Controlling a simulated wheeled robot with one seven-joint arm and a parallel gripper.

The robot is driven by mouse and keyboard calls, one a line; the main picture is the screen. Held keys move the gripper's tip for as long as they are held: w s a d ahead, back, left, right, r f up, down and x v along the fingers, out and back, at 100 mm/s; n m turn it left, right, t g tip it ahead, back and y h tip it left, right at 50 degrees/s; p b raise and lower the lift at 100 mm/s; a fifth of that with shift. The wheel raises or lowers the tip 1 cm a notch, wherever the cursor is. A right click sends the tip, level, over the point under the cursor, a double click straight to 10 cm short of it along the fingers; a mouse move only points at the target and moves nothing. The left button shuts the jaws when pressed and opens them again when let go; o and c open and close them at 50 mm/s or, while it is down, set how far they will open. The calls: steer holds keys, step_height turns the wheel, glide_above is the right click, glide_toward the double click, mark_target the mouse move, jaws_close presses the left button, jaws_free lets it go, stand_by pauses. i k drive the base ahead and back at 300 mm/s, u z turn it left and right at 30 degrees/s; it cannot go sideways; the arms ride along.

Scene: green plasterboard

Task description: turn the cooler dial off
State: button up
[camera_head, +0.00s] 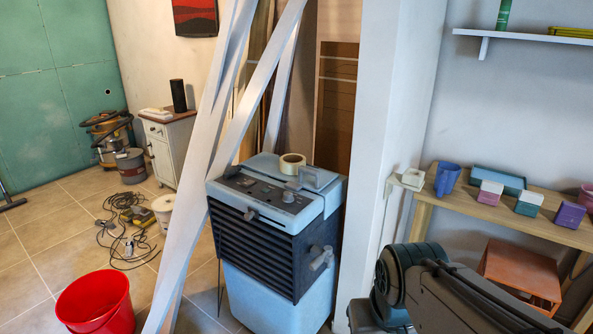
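The cooler (282,270) stands upright in the middle of the view, pale blue with a dark slatted front. A dark control panel (262,192) lies along its top front edge. A grey round dial (288,197) sits toward the right of this panel, and smaller knobs or marks are to its left. The dial's setting is too small to read. A grey knob-like fitting (320,258) sticks out from the cooler's right side. My dark arm shows at the lower right, apart from the cooler. My gripper is not in view.
A tape roll (291,163) lies on top of the cooler. Leaning white planks (190,190) stand close at its left. A white pillar (385,130) and a wooden shelf (500,215) with small boxes are at right. A red bucket (97,303) and cables (125,235) lie at left.

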mark_target(288, 198)
steer(key=i, duration=1.4)
